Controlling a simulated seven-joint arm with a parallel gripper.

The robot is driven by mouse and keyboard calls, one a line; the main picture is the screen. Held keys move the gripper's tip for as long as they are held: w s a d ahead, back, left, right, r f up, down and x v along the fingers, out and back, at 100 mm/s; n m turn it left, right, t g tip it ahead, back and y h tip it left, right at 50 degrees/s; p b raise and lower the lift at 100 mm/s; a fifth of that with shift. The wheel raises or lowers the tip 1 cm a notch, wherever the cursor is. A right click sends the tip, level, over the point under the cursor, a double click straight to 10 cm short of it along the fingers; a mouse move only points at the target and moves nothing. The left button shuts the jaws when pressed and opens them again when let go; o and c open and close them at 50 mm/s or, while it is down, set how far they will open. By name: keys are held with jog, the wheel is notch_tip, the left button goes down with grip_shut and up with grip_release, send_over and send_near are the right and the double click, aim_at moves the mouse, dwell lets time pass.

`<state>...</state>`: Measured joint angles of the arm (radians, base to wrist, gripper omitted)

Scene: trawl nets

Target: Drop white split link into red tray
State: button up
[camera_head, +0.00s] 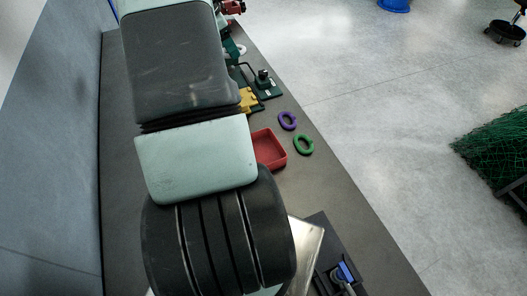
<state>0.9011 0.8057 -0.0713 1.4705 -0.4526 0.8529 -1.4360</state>
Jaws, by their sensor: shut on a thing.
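The red tray (277,161) lies on the dark bench. Its left part is hidden behind my arm. A purple split link (287,121) and a green split link (304,145) lie on the bench to the right of the tray. I cannot make out the white split link for sure. A small whitish piece (242,50) shows beside a green thing at the arm's upper right edge, too small to tell. My gripper does not show; my arm covers much of the bench.
Above the tray are a yellow piece (250,99) and a dark green fixture with a black knob (264,79). A red device (233,7) stands at the top. A metal plate (305,252) and a blue-handled tool (345,272) lie at the bottom.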

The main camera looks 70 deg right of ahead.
dwell(0.3)
jog(key=s+a+f+m+g+y, duration=0.1)
jog(key=s+a+f+m+y, duration=0.1)
jog(key=s+a+f+m, duration=0.45)
jog(key=s+a+f+m+y, duration=0.1)
jog(key=s+a+f+m, duration=0.2)
jog(key=s+a, duration=0.65)
jog(key=shift+n, duration=0.25)
jog(key=shift+s+d+f, duration=0.15)
jog(key=shift+f, duration=1.3)
jog(key=shift+s+d+f, duration=0.1)
jog(key=shift+s+f, duration=0.05)
jog(key=shift+f, duration=1.25)
jog(key=o, duration=1.3)
jog(key=shift+r, duration=0.1)
jog(key=v, duration=1)
jog(key=shift+w+d+r, duration=0.1)
jog(key=shift+w+r, duration=0.15)
jog(key=shift+r, duration=0.05)
